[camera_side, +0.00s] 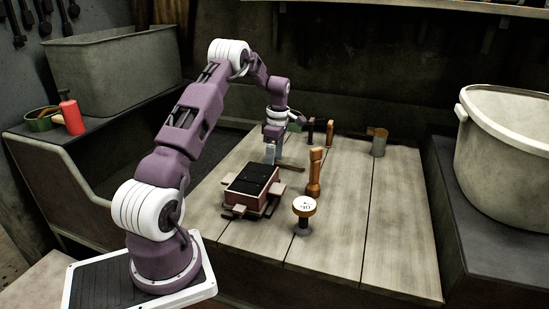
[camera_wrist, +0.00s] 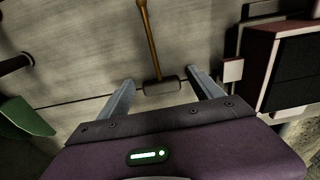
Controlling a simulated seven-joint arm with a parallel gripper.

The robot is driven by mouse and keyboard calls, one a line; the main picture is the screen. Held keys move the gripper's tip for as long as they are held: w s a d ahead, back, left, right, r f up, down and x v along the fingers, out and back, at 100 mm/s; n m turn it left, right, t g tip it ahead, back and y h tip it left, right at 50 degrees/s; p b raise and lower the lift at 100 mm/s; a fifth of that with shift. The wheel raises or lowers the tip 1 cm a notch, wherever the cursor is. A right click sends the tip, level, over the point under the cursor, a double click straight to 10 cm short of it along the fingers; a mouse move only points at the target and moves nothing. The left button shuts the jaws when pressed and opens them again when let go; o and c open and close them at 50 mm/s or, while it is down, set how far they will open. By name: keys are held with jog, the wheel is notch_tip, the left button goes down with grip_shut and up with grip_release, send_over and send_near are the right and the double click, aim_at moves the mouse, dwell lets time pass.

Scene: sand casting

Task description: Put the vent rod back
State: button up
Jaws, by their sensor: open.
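The vent rod, by its look a thin brass shaft (camera_wrist: 149,40) with a dark cross handle (camera_wrist: 160,86), lies on the wooden bench top in the wrist view. In the side view a thin rod (camera_side: 291,168) lies on the bench beside my gripper (camera_side: 270,158). In the wrist view my gripper (camera_wrist: 162,90) is open, its two fingers on either side of the dark handle. Whether the fingers are down at the handle's height or above it, I cannot tell. The place where the rod belongs cannot be made out.
The moulding box (camera_side: 252,186) stands close in front of my gripper and at right in the wrist view (camera_wrist: 285,65). A wooden rammer (camera_side: 315,172) and a round gauge (camera_side: 304,208) stand upright to the right. Dark-handled tools (camera_side: 330,131) and a metal cup (camera_side: 379,143) stand behind. The bench's right side is clear.

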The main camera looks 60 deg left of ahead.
notch_tip(320, 180, up, 11)
jog(key=s+d+r+m+t, duration=0.1)
jog(key=d+r+m, duration=0.55)
jog(key=d, duration=0.45)
jog(key=s+d+r+m+t, duration=0.2)
jog(key=d+r+m, duration=0.3)
jog(key=d+r, duration=0.4)
jog(key=s+d+f+m+t, duration=0.1)
jog(key=s+d+f+m, duration=0.1)
jog(key=s+d+m, duration=0.6)
jog(key=s+d+f+m+t, duration=0.2)
jog(key=s+d+m, duration=0.5)
jog(key=s+d, duration=0.3)
jog(key=shift+s+d+f+m+h, duration=0.15)
jog(key=shift+s+m+h, duration=0.2)
jog(key=shift+s, duration=0.65)
